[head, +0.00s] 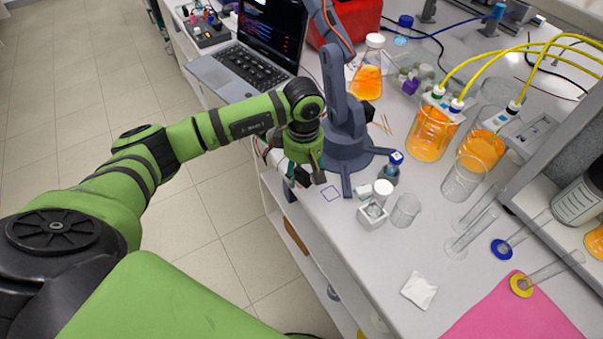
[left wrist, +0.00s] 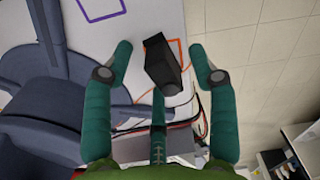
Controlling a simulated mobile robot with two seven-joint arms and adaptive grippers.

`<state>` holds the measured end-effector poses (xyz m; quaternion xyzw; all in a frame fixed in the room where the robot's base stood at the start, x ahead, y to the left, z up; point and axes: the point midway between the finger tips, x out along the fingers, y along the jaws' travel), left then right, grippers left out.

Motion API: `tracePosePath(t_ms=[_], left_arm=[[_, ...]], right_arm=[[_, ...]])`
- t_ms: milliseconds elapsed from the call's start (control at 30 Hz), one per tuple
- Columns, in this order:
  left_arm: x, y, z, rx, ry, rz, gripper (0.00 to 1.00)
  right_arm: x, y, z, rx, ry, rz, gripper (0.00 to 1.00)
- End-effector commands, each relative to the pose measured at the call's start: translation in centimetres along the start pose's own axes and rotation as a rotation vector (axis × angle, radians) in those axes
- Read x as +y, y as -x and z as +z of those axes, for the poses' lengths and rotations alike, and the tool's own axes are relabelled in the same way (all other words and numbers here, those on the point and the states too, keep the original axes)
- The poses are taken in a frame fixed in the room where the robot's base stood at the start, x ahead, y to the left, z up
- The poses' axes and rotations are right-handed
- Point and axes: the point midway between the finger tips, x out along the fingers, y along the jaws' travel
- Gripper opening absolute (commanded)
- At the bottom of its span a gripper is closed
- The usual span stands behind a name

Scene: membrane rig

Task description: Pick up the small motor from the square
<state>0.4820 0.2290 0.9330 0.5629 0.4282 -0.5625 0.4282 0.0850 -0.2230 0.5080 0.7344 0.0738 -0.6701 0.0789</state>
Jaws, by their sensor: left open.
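The small motor is a black block (left wrist: 162,62) in the left wrist view. An orange square outline (left wrist: 189,47) on the table shows around and partly behind the motor. In the head view my left gripper (head: 306,176) is low over the table's left edge, beside the base of a blue-grey arm. There the motor is mostly hidden and hard to tell from the fingers. My right gripper is not in view.
A blue-grey desktop arm (head: 346,140) stands close behind my gripper. An empty purple square outline (head: 331,194) lies to the right. A small bottle (head: 390,168), a white-lidded jar (head: 382,190) and a beaker (head: 405,210) stand further right. The table edge drops to the floor at left.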

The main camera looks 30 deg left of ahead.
Motion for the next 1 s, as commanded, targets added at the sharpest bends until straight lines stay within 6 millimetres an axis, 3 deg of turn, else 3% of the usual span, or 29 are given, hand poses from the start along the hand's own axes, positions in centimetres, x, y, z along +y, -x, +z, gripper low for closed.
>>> tracePosePath(t_ms=[33,133,167,633,867,1000], left_arm=[[0.0,0.0,0.0,0.000,0.000,0.000,0.46],[0.0,0.0,0.0,0.000,0.000,0.000,0.06],[0.0,0.0,0.0,0.000,0.000,0.000,0.00],[0.1,0.6,-0.1,0.001,0.000,0.003,0.00],[0.2,3.7,-0.1,0.002,-0.002,0.008,0.00],[-0.6,5.5,2.8,0.001,-0.010,0.006,0.00]], right_arm=[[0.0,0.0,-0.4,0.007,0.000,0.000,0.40],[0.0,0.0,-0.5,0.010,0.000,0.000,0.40],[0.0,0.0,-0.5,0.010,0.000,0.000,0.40],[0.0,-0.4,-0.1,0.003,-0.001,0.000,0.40],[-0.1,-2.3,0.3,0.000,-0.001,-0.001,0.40],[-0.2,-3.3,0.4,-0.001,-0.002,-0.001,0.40]])
